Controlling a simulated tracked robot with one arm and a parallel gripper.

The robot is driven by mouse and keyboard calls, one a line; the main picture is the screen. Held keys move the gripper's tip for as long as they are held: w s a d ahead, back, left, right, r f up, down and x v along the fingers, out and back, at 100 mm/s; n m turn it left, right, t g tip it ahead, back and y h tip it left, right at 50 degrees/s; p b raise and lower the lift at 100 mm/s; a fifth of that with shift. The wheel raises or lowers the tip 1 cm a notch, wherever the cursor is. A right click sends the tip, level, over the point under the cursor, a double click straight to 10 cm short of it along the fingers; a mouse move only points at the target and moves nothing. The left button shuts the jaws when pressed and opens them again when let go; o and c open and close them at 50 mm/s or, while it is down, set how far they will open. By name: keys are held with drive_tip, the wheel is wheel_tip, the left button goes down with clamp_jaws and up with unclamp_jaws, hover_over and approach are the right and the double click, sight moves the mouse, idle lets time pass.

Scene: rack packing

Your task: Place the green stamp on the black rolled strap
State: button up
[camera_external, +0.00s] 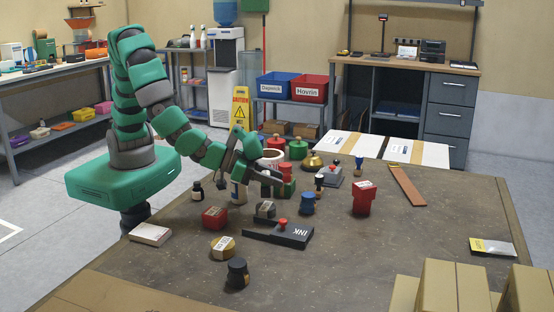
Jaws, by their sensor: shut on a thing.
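My gripper (266,178) is over the far middle of the table, its dark fingers pointing down and right among the crowded objects. It appears shut on the green stamp (288,189), a small green block at its fingertips. The fingers and nearby red pieces partly hide it, so I cannot tell how high it is. A dark round piece (237,273), probably the black rolled strap, stands alone near the table's front left, well away from my gripper. A smaller black piece with a pale label (265,210) sits just below the gripper in the picture.
Cardboard boxes (452,287) fill the front right.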

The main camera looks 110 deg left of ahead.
wheel_tip(320, 180, down, 4)
drive_tip(key=shift+r+b, duration=0.25)
drive_tip(key=shift+b, duration=0.25)
drive_tip(key=shift+r, duration=0.1)
drive_tip(key=o, duration=1)
drive_tip(key=p+v, duration=0.2)
drive_tip(key=v, duration=1)
